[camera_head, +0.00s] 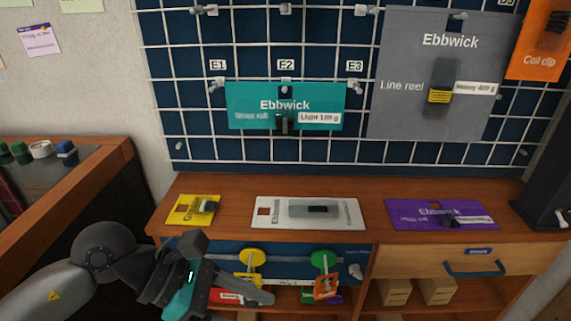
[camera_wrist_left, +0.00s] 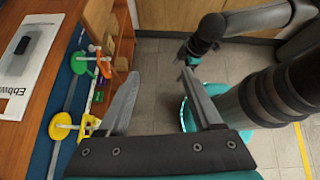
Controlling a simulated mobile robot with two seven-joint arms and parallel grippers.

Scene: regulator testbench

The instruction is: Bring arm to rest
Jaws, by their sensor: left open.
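My left gripper (camera_head: 245,287) is at the lower left of the head view, in front of the bench's front edge. In the left wrist view its two fingers (camera_wrist_left: 160,75) stand apart with nothing between them, over the floor. My left arm (camera_head: 85,262) comes in from the left, bent, and hides part of the bench front. Another dark arm (camera_wrist_left: 215,32) of mine shows at the upper right of the wrist view; its end is too small to tell whether it is open or shut.
The bench (camera_head: 370,187) holds yellow (camera_head: 180,214), white (camera_head: 265,215) and purple (camera_head: 400,214) cards. A teal card (camera_head: 240,95) and grey card (camera_head: 400,50) hang on the grid panel above. Yellow (camera_head: 250,255) and green (camera_head: 322,258) discs protrude below the bench edge, close to the gripper.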

